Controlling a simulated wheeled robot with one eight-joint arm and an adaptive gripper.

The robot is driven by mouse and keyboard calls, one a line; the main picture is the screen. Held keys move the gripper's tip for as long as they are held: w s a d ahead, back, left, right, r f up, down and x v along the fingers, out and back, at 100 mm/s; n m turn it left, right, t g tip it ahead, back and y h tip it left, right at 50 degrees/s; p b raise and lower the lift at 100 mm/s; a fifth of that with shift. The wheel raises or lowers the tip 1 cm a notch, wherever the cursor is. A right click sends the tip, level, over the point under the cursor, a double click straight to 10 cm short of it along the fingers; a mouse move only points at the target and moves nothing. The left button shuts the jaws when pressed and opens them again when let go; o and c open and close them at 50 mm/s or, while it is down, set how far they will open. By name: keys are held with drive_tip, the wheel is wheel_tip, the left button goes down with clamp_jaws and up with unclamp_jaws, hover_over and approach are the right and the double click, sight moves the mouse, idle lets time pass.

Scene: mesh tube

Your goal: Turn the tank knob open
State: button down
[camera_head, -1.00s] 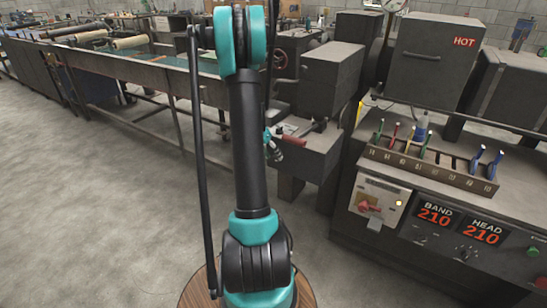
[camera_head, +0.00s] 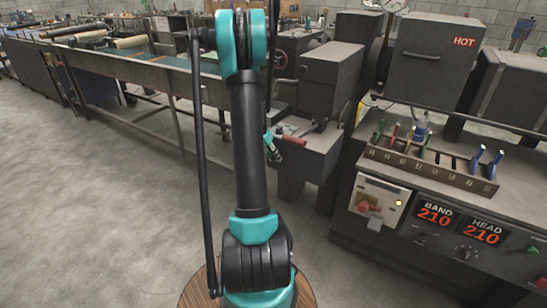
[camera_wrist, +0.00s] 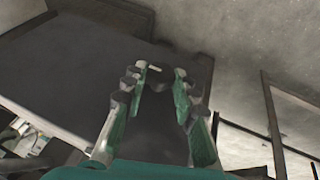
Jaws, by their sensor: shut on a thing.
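In the wrist view, a dark round knob (camera_wrist: 160,80) with a short pale mark on its upper edge sits between the fingertips of my gripper (camera_wrist: 161,75). The green fingers with dark joints are closed in on it from both sides. Behind it is a broad dark grey flat surface (camera_wrist: 75,70), seen tilted. In the head view my gripper (camera_head: 272,148) is small and partly hidden by my arm, beside a dark machine block (camera_head: 306,155). The knob cannot be made out in the head view.
A red handle (camera_head: 293,140) sticks out just right of my gripper. A bench with coloured levers (camera_head: 430,165) and red displays (camera_head: 435,214) stands at the right. A long trough table (camera_head: 130,72) runs at the left. Open concrete floor (camera_head: 90,200) lies in front.

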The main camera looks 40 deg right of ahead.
drive_tip(key=shift+w, duration=0.1)
drive_tip(key=g+h, duration=0.1)
drive_tip(key=n+g, duration=0.1)
drive_tip(key=g, duration=0.1)
drive_tip(key=shift+w+a+f+g+h, duration=0.2)
drive_tip(key=shift+w+g+h, duration=0.1)
drive_tip(key=shift+w+h, duration=0.1)
drive_tip(key=g+h, duration=0.1)
drive_tip(key=n+g+h, duration=0.1)
drive_tip(key=g, duration=0.1)
drive_tip(key=g+h, duration=0.1)
drive_tip(key=g, duration=0.1)
drive_tip(key=shift+w+f+n, duration=0.15)
drive_tip(key=shift+f+n, duration=0.15)
drive_tip(key=shift+f, duration=0.05)
drive_tip(key=shift+g, duration=0.3)
drive_tip(key=c, duration=1.2)
unclamp_jaws()
wheel_tip(320, 180, up, 10)
